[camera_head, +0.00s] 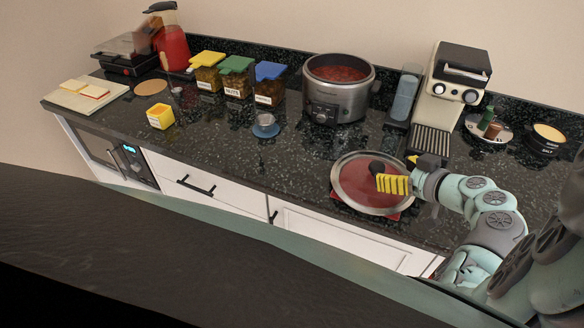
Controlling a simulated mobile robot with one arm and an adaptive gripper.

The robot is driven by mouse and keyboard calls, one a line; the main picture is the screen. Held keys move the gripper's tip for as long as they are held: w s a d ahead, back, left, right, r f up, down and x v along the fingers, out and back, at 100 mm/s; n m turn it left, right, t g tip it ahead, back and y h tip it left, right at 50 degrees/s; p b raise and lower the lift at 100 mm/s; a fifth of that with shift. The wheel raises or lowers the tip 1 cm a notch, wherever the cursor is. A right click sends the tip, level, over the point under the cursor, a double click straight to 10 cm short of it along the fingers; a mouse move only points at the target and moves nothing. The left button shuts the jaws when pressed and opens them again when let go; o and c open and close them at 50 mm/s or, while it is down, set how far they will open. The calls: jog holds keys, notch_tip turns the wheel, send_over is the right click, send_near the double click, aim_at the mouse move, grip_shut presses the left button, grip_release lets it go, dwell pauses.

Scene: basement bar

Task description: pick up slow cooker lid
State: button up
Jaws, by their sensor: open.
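The slow cooker lid (355,184) is a round glass lid with a metal rim and a black knob (377,168). It lies near the front edge of the counter, over something red that shows below its rim. My gripper (393,184), with yellow ribbed fingers, is open over the right half of the lid, close beside the knob. I cannot tell whether a finger touches the knob. The slow cooker (338,105) stands uncovered behind, silver, with red contents showing.
A coffee machine (450,95) stands behind my gripper, with a water container (403,98) to its left. Canisters (237,77), a blue saucer (266,126) and a yellow container (160,116) stand left.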

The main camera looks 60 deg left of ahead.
aim_at(379, 166)
jog(key=shift+p+x, duration=1.05)
jog(key=shift+x, duration=0.6)
jog(key=shift+p+x, duration=0.3)
jog(key=shift+x, duration=0.95)
grip_shut()
